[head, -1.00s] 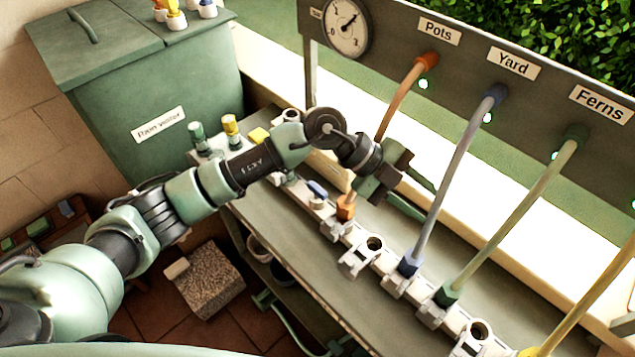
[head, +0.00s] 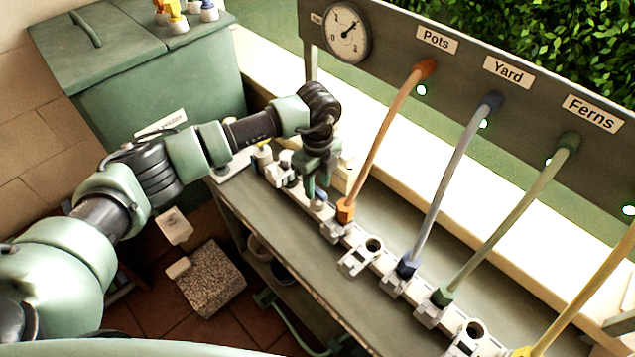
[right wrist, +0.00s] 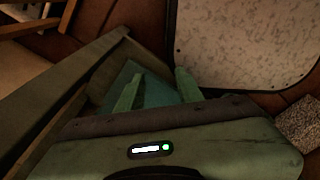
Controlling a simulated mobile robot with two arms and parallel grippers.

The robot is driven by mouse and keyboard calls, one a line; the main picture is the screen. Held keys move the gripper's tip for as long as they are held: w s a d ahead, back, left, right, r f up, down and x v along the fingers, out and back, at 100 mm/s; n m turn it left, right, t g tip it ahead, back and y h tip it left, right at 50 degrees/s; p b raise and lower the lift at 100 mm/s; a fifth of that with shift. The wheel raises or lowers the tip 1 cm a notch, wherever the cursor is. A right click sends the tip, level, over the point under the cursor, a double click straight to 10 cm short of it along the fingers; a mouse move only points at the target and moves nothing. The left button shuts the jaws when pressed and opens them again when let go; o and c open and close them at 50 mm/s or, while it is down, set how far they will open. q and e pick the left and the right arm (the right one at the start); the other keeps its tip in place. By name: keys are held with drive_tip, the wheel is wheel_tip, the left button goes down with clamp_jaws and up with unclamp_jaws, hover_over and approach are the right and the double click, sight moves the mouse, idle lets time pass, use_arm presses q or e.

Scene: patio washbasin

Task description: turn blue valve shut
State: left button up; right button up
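Whether the fingers are closed on the handle is too small to tell. In the right wrist view, my right gripper (right wrist: 157,92) has its two green fingers apart with nothing between them.
Orange (head: 386,135), blue-grey (head: 450,185) and green (head: 505,222) hoses rise from the manifold to the labelled panel (head: 470,62). A gauge (head: 347,33) is on the panel's left. A green rain-water bin (head: 150,90) stands behind my left arm.

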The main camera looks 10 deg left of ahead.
use_arm(q)
drive_tip(key=shift+f, duration=0.6)
drive_tip(key=shift+c, duration=0.4)
clamp_jaws()
